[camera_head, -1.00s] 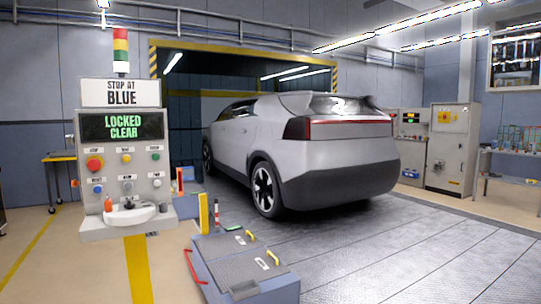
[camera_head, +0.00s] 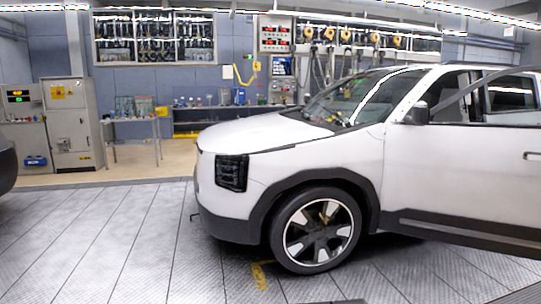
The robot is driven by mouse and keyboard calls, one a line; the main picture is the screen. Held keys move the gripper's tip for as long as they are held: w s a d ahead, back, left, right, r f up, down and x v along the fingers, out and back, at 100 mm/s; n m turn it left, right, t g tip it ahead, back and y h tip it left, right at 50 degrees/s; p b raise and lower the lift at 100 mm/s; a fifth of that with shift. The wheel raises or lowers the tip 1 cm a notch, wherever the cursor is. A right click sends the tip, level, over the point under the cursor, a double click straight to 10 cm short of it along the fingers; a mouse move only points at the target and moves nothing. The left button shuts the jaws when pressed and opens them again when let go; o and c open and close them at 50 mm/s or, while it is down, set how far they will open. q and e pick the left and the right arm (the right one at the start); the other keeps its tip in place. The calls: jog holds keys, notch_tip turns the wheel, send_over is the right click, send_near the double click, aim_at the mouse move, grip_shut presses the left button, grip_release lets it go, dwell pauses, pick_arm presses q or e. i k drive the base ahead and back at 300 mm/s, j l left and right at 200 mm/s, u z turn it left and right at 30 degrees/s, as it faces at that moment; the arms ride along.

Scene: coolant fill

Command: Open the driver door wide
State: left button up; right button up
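A white car (camera_head: 300,150) stands side-on, its front to the left, with the front wheel (camera_head: 317,230) in the middle. The driver door (camera_head: 470,150) is at the right, behind the side mirror (camera_head: 417,114), and runs out of the picture. Its lower trim slants down toward me and its window frame slants across the cabin opening, so it looks partly swung out from the body. How far cannot be told, as its rear edge is cut off. A dark door handle (camera_head: 532,156) shows at the right edge. Neither of my grippers is in view.
The grooved floor (camera_head: 110,240) in front of and left of the car is clear. Dark bodywork of another vehicle (camera_head: 6,165) shows at the left edge. Grey cabinets (camera_head: 72,130), workbenches (camera_head: 135,122) and hose reels (camera_head: 345,36) line the back wall.

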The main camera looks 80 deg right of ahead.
aim_at(473, 185)
jog(key=z, duration=3.95)
jog(key=i+l+z, duration=0.5)
jog(key=i, duration=0.3)
jog(key=i+l+z, duration=0.3)
jog(key=i, duration=0.15)
jog(key=i+l+z, duration=0.1)
jog(key=i+z, duration=0.15)
jog(key=i, duration=0.2)
jog(key=i+z, duration=0.15)
jog(key=i, duration=1.3)
jog(key=i+u, duration=0.15)
jog(key=i, duration=0.55)
jog(key=i+l+u, duration=0.15)
jog(key=i, duration=0.6)
